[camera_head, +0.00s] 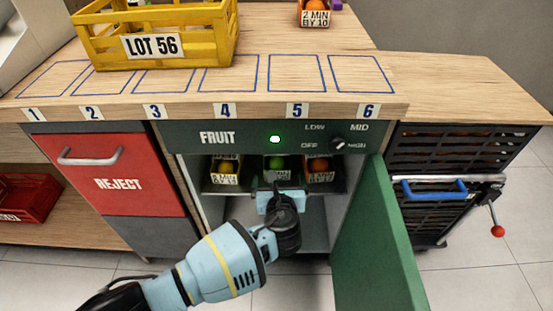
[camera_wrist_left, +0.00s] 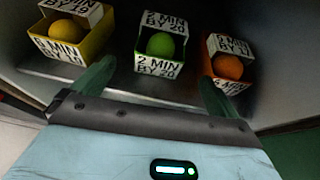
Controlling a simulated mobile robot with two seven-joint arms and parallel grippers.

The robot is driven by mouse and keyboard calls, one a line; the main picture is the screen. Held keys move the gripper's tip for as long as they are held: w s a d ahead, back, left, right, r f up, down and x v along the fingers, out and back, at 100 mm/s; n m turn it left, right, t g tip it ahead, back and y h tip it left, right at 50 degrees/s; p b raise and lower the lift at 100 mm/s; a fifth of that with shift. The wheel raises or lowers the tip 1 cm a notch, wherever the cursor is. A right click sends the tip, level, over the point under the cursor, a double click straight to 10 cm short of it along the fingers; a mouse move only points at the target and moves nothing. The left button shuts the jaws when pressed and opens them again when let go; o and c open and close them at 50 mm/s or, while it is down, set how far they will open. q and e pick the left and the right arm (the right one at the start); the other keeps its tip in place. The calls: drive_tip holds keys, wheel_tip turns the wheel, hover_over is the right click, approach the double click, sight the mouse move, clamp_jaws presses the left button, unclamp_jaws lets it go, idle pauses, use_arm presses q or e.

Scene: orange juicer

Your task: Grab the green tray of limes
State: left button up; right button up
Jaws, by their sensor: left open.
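The green tray (camera_wrist_left: 140,48) with a round green fruit stands in the middle of the cabinet shelf, its label reading "2 MIN BY 20". It also shows in the head view (camera_head: 277,175), partly above my gripper. My left gripper (camera_wrist_left: 157,88) is open and empty, with one finger on each side of the green tray's line, just in front of it. In the head view my left gripper (camera_head: 278,187) is at the cabinet opening. My right gripper is not in view.
A yellow tray (camera_head: 224,179) stands left of the green tray, and an orange tray (camera_head: 320,176) stands right. The green cabinet door (camera_head: 376,245) hangs open on the right. A yellow crate (camera_head: 200,45) sits on the wooden counter (camera_head: 390,110) above.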

sight(278, 166)
use_arm(q)
drive_tip(key=w, duration=0.1)
drive_tip(key=w+b, duration=0.1)
drive_tip(key=w, duration=0.1)
drive_tip(key=w+b, duration=0.1)
drive_tip(key=w, duration=0.1)
drive_tip(key=shift+w+a+f, duration=0.15)
drive_tip(key=shift+w+f, duration=0.05)
drive_tip(key=shift+f, duration=0.05)
drive_tip(key=shift+w+r, duration=0.15)
drive_tip(key=shift+w, duration=0.15)
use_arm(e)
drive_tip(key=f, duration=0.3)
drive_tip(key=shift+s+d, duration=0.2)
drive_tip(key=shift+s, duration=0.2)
use_arm(q)
drive_tip(key=b+x, duration=0.1)
drive_tip(key=x, duration=0.1)
drive_tip(key=r+b+x, duration=0.1)
drive_tip(key=b+x, duration=0.1)
drive_tip(key=shift+w+f, duration=0.1)
drive_tip(key=shift+w, duration=0.35)
drive_tip(key=shift+w+b, duration=0.25)
drive_tip(key=shift+b, duration=0.05)
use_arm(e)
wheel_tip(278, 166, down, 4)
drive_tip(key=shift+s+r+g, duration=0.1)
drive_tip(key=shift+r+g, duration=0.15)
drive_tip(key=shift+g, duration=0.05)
